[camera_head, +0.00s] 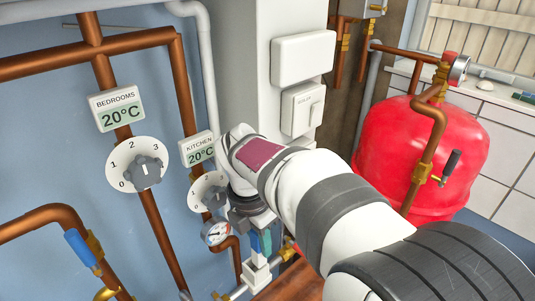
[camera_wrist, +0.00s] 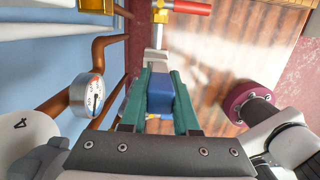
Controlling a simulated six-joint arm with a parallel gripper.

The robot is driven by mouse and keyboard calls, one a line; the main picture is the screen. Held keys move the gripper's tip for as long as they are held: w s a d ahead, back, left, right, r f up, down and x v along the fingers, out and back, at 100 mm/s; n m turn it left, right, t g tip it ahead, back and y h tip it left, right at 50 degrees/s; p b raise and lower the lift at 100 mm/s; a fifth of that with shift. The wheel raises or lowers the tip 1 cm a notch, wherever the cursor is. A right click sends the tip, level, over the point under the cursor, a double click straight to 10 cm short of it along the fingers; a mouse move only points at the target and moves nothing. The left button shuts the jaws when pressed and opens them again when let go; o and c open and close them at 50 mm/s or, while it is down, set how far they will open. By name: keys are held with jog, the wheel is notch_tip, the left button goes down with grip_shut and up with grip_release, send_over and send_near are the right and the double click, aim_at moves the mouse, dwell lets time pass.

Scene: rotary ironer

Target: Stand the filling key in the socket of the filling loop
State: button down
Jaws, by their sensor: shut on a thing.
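My gripper (camera_wrist: 160,85) points down with its two teal fingers shut on a blue block, which I take to be the filling key (camera_wrist: 160,97). The key also shows as a dark blue patch in the head view, largely hidden by my gripper (camera_head: 262,242). A white block on a pipe, apparently the socket of the filling loop (camera_head: 256,272), is just below the fingers in the head view. A pale grey part shows beyond the key in the wrist view. I cannot tell whether the key's lower end touches the socket.
A pressure gauge (camera_head: 215,233) is close left of my gripper; a kitchen dial (camera_head: 207,192) is above it. Copper pipes and a blue-handled valve (camera_head: 82,248) are further left. A red vessel (camera_head: 450,150) stands right. A red-handled valve (camera_wrist: 190,7) shows in the wrist view.

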aim_at(257, 258)
jog(key=f, duration=0.2)
jog(key=a+f, duration=0.1)
jog(key=f, duration=0.1)
jog(key=shift+f, duration=0.1)
jog(key=shift+w+f, duration=0.1)
jog(key=shift+f, duration=0.1)
jog(key=shift+d+f, duration=0.1)
jog(key=shift+f, duration=0.1)
